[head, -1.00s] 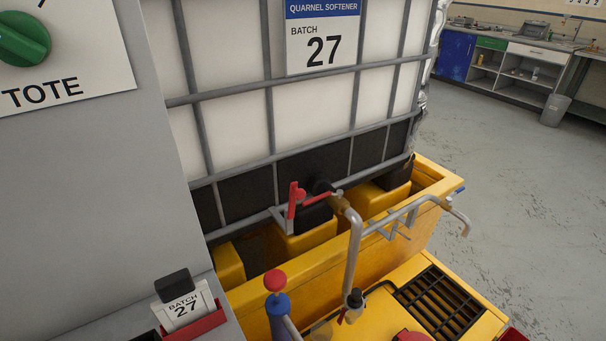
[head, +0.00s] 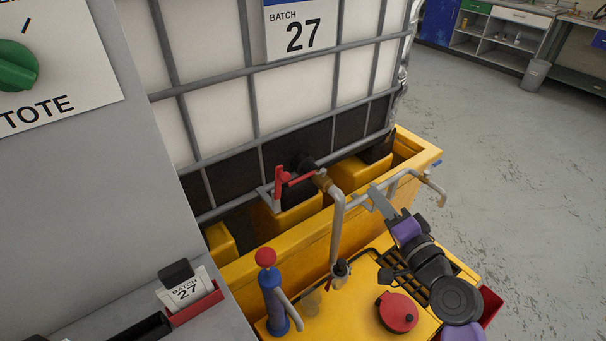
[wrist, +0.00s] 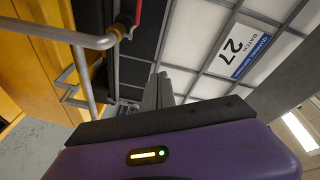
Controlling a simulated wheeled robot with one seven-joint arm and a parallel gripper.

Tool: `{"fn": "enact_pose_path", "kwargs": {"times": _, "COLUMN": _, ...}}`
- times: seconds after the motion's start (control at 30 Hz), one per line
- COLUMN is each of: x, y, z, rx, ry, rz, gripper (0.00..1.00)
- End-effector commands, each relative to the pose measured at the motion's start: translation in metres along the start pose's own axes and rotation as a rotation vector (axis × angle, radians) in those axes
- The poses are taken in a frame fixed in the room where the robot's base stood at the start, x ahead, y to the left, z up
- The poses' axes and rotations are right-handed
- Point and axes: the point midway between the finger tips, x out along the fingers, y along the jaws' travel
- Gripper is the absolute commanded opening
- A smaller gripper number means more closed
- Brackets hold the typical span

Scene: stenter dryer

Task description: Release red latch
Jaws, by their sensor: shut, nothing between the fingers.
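The red latch (head: 278,189) is a small upright red piece on a grey bracket at the tote's outlet. A red lever (head: 299,180) runs from beside it to the brass fitting (head: 324,183). In the wrist view, a red part (wrist: 138,12) shows at the top edge, partly cut off; I cannot tell whether it is latch or lever. My gripper (head: 376,192) is right of the latch, apart from it, near the bent grey pipe. Its grey fingers are together and empty, and they also show in the wrist view (wrist: 158,88).
The caged white tote (head: 210,75) stands behind the yellow bund (head: 330,229). A grey pipe (head: 337,225) rises between latch and gripper. A blue pump with a red knob (head: 266,257) and a red cap (head: 397,312) stand in front. A grey cabinet (head: 80,190) bounds the left.

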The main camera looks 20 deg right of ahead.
Motion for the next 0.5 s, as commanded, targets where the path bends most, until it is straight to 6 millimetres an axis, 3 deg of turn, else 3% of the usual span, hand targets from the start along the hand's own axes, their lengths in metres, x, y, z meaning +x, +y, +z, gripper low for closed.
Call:
{"fn": "enact_pose_path", "kwargs": {"times": 0.03, "x": 0.014, "y": -0.011, "z": -0.005, "rx": 0.069, "ry": -0.032, "rz": -0.028, "gripper": 0.0}}
{"fn": "enact_pose_path", "kwargs": {"times": 0.13, "x": 0.03, "y": -0.023, "z": 0.005, "rx": 0.221, "ry": -0.133, "rz": -0.072, "gripper": 0.0}}
{"fn": "enact_pose_path", "kwargs": {"times": 0.3, "x": 0.026, "y": -0.024, "z": 0.041, "rx": 0.4, "ry": -0.29, "rz": -0.088, "gripper": 0.0}}
{"fn": "enact_pose_path", "kwargs": {"times": 0.5, "x": 0.03, "y": -0.03, "z": 0.051, "rx": 0.441, "ry": -0.333, "rz": -0.086, "gripper": 0.0}}
